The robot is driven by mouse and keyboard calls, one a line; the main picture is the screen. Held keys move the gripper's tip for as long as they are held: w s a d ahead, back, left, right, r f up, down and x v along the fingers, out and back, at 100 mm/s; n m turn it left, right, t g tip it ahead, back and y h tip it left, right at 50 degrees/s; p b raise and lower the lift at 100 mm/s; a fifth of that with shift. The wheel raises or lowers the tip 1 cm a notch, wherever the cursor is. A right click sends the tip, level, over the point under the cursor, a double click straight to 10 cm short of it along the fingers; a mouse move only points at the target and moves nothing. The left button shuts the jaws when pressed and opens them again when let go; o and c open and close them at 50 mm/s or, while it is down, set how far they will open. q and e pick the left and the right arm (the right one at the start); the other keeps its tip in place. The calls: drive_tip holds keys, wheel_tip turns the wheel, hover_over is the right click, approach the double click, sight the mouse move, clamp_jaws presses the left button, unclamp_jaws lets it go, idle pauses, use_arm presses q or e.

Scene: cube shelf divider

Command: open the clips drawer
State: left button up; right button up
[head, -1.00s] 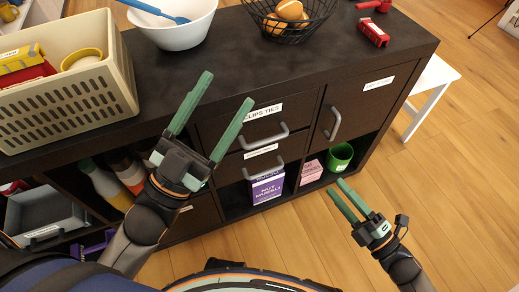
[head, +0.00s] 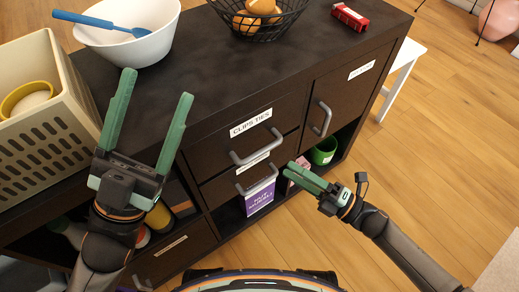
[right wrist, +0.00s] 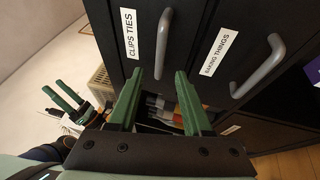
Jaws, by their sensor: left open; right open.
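The clips drawer (head: 232,114), labelled CLIPS TIES, is shut in the dark shelf front, top of the middle column. Its grey bar handle (head: 258,149) is uncovered. In the right wrist view the clips drawer handle (right wrist: 163,44) stands just beyond the fingertips, and nothing is between the fingers. My right gripper (head: 290,168) is open and empty to the right of the handle; it also shows in the right wrist view (right wrist: 157,75). My left gripper (head: 157,84) is open and empty over the shelf's left part, away from the handle.
Below the clips drawer is the baking things drawer with its own handle (right wrist: 258,68). A cupboard door with a handle (head: 322,119) is to the right. A beige crate (head: 45,150), white bowl (head: 150,42) and wire basket (head: 282,20) stand on top.

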sight(261, 150)
drive_tip(key=b+x, duration=0.1)
drive_tip(key=x, duration=0.8)
drive_tip(key=shift+w+a, duration=0.15)
drive_tip(key=shift+a, duration=0.1)
drive_tip(key=shift+c, duration=0.2)
clamp_jaws()
idle(0.8)
